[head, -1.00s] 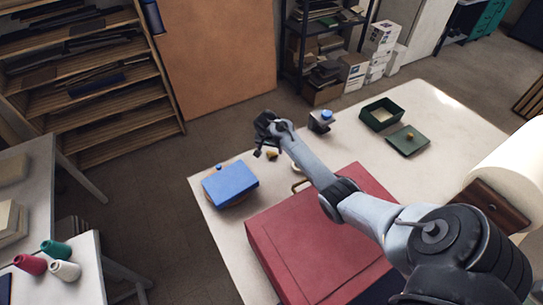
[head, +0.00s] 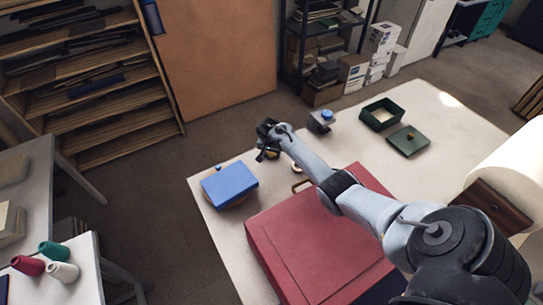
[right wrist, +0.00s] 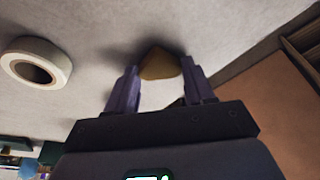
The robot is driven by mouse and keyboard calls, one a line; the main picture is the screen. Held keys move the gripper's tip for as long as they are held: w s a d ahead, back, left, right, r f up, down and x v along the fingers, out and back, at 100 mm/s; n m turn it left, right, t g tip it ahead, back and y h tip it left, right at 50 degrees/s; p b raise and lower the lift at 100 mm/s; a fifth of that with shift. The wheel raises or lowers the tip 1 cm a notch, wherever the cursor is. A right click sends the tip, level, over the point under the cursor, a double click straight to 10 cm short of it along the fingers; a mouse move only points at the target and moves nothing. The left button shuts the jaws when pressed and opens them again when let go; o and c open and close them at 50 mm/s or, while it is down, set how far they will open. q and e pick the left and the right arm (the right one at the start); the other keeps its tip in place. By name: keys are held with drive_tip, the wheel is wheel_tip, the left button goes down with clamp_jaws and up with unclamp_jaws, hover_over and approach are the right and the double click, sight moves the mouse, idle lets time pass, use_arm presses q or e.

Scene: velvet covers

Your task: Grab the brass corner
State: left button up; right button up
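The brass corner (right wrist: 160,64) is a small yellow-brown piece lying on the pale tabletop (head: 433,110). In the right wrist view it shows between the fingertips of my right gripper (right wrist: 158,72), with a gap on either side. The gripper is open, and I see no finger touching the piece. In the head view the right gripper (head: 263,151) is low over the table's far edge, and the brass corner (head: 271,155) is partly hidden by it. My left gripper is in neither view.
A white tape ring (right wrist: 36,62) lies beside the gripper.

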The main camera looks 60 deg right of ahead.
drive_tip(key=c, duration=0.5)
drive_tip(key=shift+r, duration=0.1)
